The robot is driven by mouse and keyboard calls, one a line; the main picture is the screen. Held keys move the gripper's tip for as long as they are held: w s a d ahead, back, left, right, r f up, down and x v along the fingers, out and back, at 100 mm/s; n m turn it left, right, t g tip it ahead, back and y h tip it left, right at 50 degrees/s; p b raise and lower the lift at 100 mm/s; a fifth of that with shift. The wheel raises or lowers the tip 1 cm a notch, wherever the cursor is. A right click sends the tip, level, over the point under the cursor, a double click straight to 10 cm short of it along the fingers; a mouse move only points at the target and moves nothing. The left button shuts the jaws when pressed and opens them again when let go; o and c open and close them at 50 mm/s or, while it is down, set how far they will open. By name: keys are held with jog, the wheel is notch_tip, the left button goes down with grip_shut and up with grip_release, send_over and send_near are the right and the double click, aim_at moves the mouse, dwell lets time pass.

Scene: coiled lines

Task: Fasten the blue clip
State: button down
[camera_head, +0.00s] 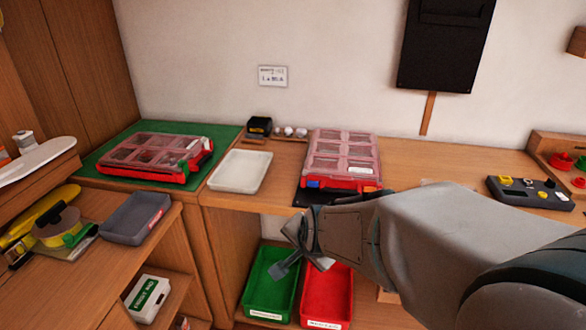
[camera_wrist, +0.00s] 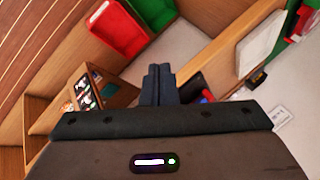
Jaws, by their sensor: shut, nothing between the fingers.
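A clear-lidded organizer case with a red base (camera_head: 341,158) lies on the wooden bench, partly over a black mat. The blue clip (camera_head: 313,183) is at the left of its front edge, beside a red clip. I cannot tell whether the blue clip is fastened. My gripper (camera_head: 285,268) is shut and empty, below and in front of the bench edge, above the bins and apart from the case. In the wrist view its fingers (camera_wrist: 157,82) are together; a little of the case (camera_wrist: 207,95) shows to their right, the rest hidden by my gripper.
A second red case (camera_head: 150,158) lies on a green mat (camera_head: 97,166) at left. A white tray (camera_head: 240,171) sits between the cases. Green (camera_head: 270,283) and red (camera_head: 327,296) bins stand below the bench. A control box (camera_head: 530,192) is at right.

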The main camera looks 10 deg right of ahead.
jog(key=w+a+f+m+t, duration=0.2)
jog(key=w+f+m+t, duration=0.15)
jog(key=w+m, duration=0.7)
jog(key=m+t+h+b, duration=0.1)
jog(key=m+t+h, duration=0.4)
jog(key=m, duration=1.4)
send_near(308, 205)
notch_tip(308, 205, up, 3)
jog(key=s+g, duration=0.2)
jog(key=shift+a+r+t+h, duration=0.15)
jog(key=shift+a+t+h, duration=0.15)
jog(key=shift+a, duration=0.2)
jog(key=p+x, duration=0.1)
jog(key=x, duration=0.9)
jog(key=r, duration=0.1)
jog(key=w+r+p, duration=0.1)
jog(key=r, duration=0.1)
jog(key=shift+w+d, duration=0.3)
jog(key=shift+w+r+p, duration=0.15)
jog(key=shift+w+p, duration=0.1)
jog(key=shift+p, duration=0.1)
